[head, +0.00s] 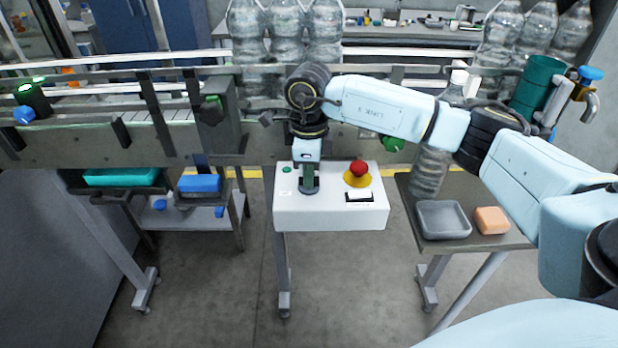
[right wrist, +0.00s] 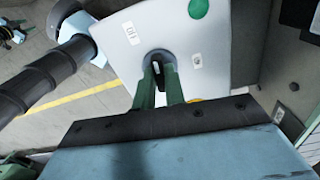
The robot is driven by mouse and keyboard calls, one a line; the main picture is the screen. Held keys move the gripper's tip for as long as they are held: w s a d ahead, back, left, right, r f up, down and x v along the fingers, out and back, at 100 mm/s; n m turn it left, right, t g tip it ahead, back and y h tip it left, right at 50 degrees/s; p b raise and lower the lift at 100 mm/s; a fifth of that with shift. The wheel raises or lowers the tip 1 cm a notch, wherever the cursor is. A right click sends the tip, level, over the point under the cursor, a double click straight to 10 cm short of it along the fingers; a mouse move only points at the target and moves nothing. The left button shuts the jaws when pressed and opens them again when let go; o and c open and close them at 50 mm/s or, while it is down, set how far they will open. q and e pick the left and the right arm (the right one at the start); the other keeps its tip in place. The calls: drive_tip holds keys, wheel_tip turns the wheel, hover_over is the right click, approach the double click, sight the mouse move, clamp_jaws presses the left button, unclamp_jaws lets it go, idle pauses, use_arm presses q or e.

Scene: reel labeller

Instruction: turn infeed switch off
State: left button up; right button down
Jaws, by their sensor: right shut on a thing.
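The white control box (head: 330,216) stands on a post in front of the conveyor. The infeed switch (right wrist: 157,62) is a dark knob on its top face, with a small label on either side; one label (right wrist: 131,33) appears to read OFF. My right gripper (head: 309,183) points down at the switch from above. In the right wrist view its green fingers (right wrist: 158,85) are shut on the knob. The knob's exact angle is mostly hidden between the fingers.
A red emergency button (head: 359,170) on a yellow base sits right of the switch. A green button (head: 286,169) is at the box's left. The conveyor (head: 120,137) runs behind. A side table with a grey tray (head: 443,220) and an orange block (head: 492,220) stands right.

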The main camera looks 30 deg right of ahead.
drive_tip(key=shift+n, duration=0.6)
drive_tip(key=shift+r+b, duration=0.1)
drive_tip(key=shift+b, duration=0.2)
drive_tip(key=shift+w, duration=0.1)
drive_tip(key=c, duration=1.5)
unclamp_jaws()
drive_tip(key=shift+o, duration=0.2)
wheel_tip(320, 180, up, 13)
drive_tip(key=shift+r+b, duration=0.15)
drive_tip(key=shift+b, duration=0.15)
